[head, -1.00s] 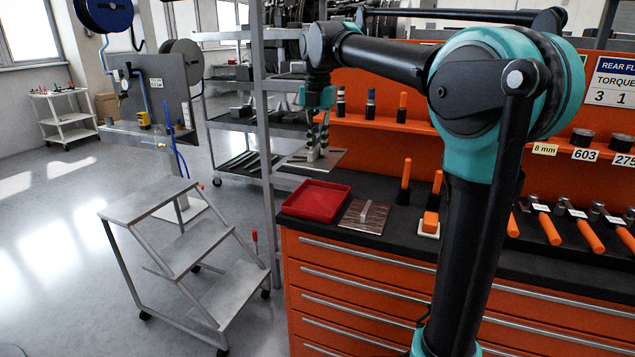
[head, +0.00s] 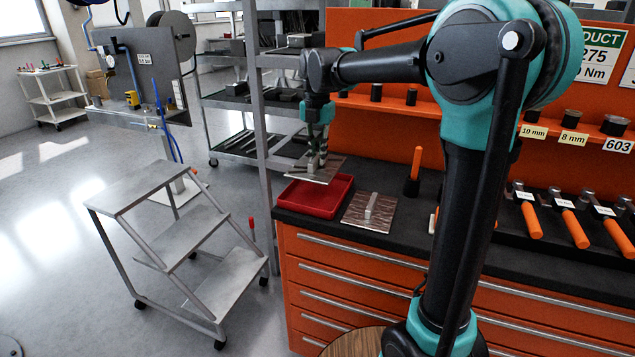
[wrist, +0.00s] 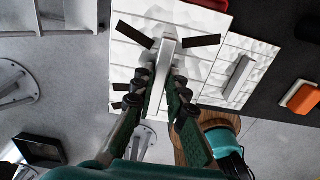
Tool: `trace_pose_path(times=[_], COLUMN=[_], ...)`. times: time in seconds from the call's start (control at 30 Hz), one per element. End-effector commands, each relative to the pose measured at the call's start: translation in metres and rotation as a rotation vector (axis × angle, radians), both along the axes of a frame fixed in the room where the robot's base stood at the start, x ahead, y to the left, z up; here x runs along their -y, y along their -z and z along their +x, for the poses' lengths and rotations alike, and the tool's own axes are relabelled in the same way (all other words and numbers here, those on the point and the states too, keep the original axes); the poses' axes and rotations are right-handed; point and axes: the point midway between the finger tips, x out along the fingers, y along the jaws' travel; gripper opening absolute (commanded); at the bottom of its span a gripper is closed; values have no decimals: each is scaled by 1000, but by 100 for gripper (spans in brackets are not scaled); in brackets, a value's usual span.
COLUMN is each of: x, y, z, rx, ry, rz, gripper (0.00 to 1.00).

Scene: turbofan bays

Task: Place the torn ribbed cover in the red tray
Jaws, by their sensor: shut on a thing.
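My gripper (head: 316,160) is shut on the raised handle of a flat pale cover (head: 326,174). In the wrist view both fingers (wrist: 165,75) close on that handle, and the cover (wrist: 140,28) shows several dark strips that look like tears. The cover is held level in the air, over the back part of the red tray (head: 339,205) in the head view. I see no contact with the tray. A second ribbed cover with a handle (head: 357,209) lies on the bench right of the tray; it also shows in the wrist view (wrist: 250,60).
The dark bench top (head: 420,226) sits on orange drawers. An orange-handled tool (head: 415,166) stands right of the second cover. A grey shelf post (head: 262,120) rises close left of the held cover. Grey steps (head: 185,250) stand on the floor to the left.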

Motion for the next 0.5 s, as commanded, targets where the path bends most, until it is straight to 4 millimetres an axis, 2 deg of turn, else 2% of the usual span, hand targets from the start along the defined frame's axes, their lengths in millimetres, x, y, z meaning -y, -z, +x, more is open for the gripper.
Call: trace_pose_path(times=[0.1, 0.2, 0.5], x=[0, 0, 0], y=[27, 42, 64], z=[0, 0, 0], rx=[0, 0, 0], ry=[0, 0, 0], rz=[0, 1, 1], gripper=[0, 0, 0])
